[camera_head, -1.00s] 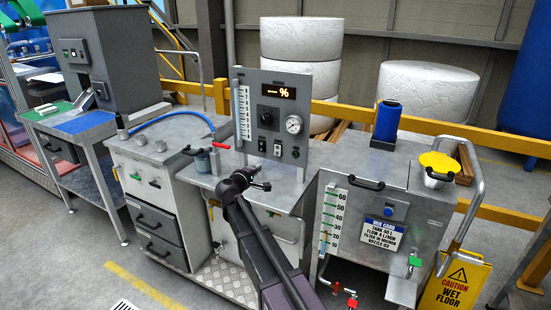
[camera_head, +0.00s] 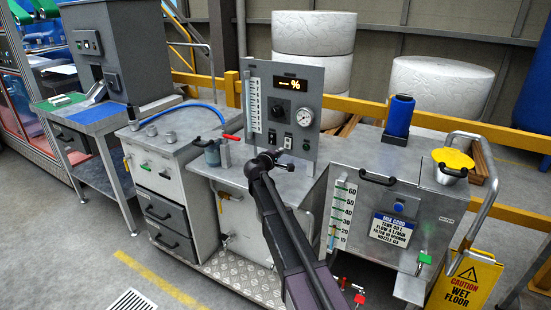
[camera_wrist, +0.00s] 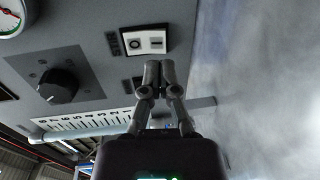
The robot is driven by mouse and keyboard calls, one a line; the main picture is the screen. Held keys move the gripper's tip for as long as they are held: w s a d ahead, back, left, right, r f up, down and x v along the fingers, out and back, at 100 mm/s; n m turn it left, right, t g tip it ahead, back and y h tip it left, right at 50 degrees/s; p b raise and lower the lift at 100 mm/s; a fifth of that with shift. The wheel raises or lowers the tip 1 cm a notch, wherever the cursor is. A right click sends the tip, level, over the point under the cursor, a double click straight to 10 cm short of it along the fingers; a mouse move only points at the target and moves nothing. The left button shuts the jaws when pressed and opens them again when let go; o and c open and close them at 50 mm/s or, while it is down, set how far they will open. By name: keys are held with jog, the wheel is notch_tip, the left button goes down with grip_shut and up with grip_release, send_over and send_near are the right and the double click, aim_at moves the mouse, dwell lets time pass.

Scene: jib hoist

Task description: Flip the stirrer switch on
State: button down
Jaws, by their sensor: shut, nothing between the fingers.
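The grey control panel (camera_head: 262,110) stands on the steel bench, with small switches along its lower part. One switch (camera_head: 287,142) sits near the middle of that row. In the wrist view a switch plate (camera_wrist: 146,42) with a dark round mark and a white rocker is just beyond my fingertips. My gripper (camera_head: 284,159) is shut and empty at the panel's lower edge. In the wrist view the gripper (camera_wrist: 159,68) has its tips together close to the plate; contact cannot be told.
A black knob (camera_wrist: 58,86) and a gauge (camera_head: 304,116) are also on the panel. A lidded tank (camera_head: 400,185) stands to the right.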

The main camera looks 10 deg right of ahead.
aim_at(287, 148)
jog(key=shift+x, duration=2)
jog(key=shift+w+d+f+b, duration=0.15)
jog(key=shift+w+d+b, duration=0.05)
jog(key=shift+w+b, duration=0.15)
jog(key=shift+s, duration=0.1)
jog(key=shift+s+a, duration=0.25)
jog(key=shift+s, duration=0.15)
jog(key=f+b+v, duration=0.1)
jog(key=f+v, duration=0.2)
jog(key=v, duration=1)
jog(key=shift+b, duration=0.3)
